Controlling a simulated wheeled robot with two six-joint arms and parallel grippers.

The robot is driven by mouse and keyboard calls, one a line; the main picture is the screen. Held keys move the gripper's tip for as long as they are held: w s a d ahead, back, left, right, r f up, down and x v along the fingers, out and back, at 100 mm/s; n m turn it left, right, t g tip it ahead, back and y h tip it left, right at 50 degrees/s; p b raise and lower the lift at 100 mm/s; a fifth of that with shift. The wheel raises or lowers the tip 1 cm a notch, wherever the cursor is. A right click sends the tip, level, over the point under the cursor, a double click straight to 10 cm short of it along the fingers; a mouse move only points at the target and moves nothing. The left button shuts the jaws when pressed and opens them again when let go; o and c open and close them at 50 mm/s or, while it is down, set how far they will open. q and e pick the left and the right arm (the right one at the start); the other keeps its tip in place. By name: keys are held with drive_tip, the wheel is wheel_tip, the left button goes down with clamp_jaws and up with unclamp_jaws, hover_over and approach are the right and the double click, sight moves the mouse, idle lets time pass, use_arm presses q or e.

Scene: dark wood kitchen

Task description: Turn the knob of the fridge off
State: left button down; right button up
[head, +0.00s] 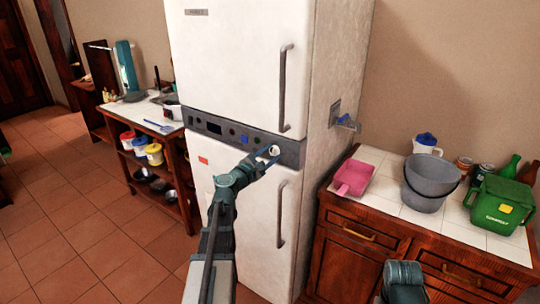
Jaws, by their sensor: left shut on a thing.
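The white fridge (240,70) stands in the middle, with a dark control strip (215,126) between its upper and lower doors. A light round knob (274,150) is near the right end of the strip. My left gripper (269,155) is at the strip and shut on the knob. The fingers partly cover the knob, so its exact angle cannot be read. Part of my right arm shows at the bottom right, but its gripper is out of view.
A counter on the right holds a pink scoop (353,177), a grey bucket (430,182) and a green container (500,204). A shelf unit (165,185) with pots and tubs stands left of the fridge. The tiled floor (75,230) at left is clear.

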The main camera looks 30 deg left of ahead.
idle(0.3)
use_arm(q)
drive_tip(key=shift+c, duration=1.9)
unclamp_jaws()
drive_tip(key=shift+s, duration=0.1)
drive_tip(key=s+a, duration=0.1)
drive_tip(key=s, duration=1.2)
drive_tip(key=shift+s, duration=0.35)
